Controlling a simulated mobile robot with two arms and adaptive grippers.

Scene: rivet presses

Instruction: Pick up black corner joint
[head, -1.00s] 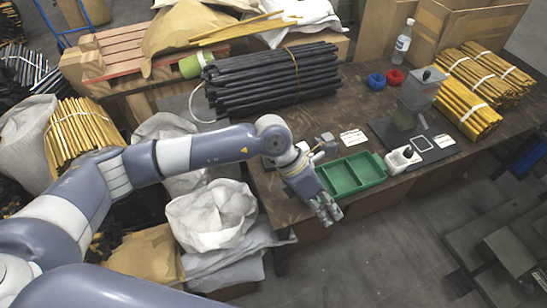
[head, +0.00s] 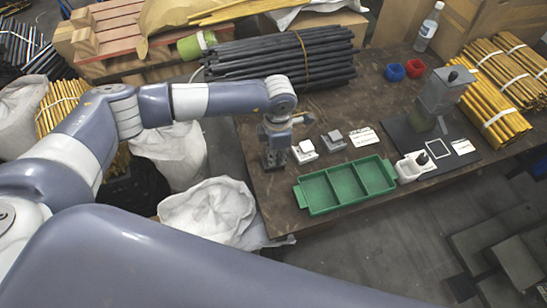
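My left gripper (head: 275,165) points down at the left end of the brown table (head: 285,193), left of the green tray (head: 321,193). The gripper is small and seen from behind, so whether its fingers are open or shut cannot be made out. I cannot pick out a black corner joint for certain; any piece under or behind the gripper is hidden. The tray has three compartments and looks empty. My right gripper is out of view.
Small grey-and-white fixtures (head: 305,151) stand close to the gripper's right. A press (head: 438,95) on a dark base and a white bottle-like item (head: 414,165) stand further right. A black rod bundle (head: 280,60) lies behind. Blue (head: 395,72) and red (head: 415,68) cups sit at the back.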

